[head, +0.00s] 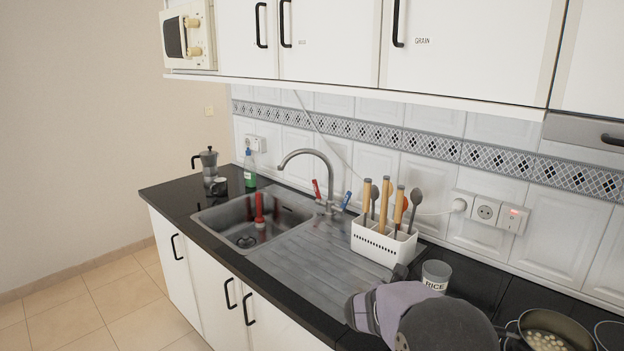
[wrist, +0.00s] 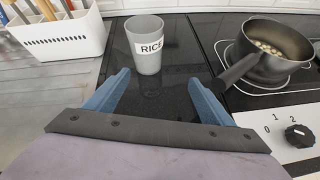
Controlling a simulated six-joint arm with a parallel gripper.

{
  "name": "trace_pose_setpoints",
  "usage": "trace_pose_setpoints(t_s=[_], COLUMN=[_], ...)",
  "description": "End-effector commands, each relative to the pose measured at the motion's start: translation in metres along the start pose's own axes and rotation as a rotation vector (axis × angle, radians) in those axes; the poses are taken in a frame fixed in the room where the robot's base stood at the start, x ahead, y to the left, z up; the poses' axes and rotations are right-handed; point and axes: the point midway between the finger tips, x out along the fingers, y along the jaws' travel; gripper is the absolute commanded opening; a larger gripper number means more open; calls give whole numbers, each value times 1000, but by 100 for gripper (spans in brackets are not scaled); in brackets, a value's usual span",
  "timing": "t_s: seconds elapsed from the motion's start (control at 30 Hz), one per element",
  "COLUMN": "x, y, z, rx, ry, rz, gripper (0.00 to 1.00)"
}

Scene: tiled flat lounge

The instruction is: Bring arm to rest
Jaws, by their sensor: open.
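My gripper (wrist: 158,92) is open and empty in the wrist view, its two blue fingers spread above the black counter. A grey cup labelled RICE (wrist: 147,50) stands upright on the counter beyond the fingertips, apart from them. The cup also shows in the head view (head: 436,273), just behind my arm. In the head view my grey and lilac arm reaches in from the bottom right, and its fingers are mostly hidden.
A white utensil holder (head: 383,242) stands left of the cup, beside the sink (head: 222,220). A pan with pale pieces (wrist: 272,48) sits on the hob at right, its handle near my right finger. White cupboards (head: 330,45) hang above. Floor at left is clear.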

Motion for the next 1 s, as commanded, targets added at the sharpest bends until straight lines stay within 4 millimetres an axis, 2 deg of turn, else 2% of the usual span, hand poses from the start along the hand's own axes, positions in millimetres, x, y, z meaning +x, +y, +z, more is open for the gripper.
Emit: trace_pose_setpoints(t_s=[0.03,0.17,0.27,0.5,0.6,0.8,1.0], x=[-12,-40,-66,-144,-179,-229,-249], y=[-4,-23,-48,-136,-161,-187,-193], z=[0,-15,-32,-86,-107,-137,-149], rx=[54,229,419,1078,1341,1715,1868], ry=[35,149,249,433,463,466,452], rz=[-23,-108,-205,-585,-758,-1035,-1160], gripper=[76,76,76,76,76,76,76])
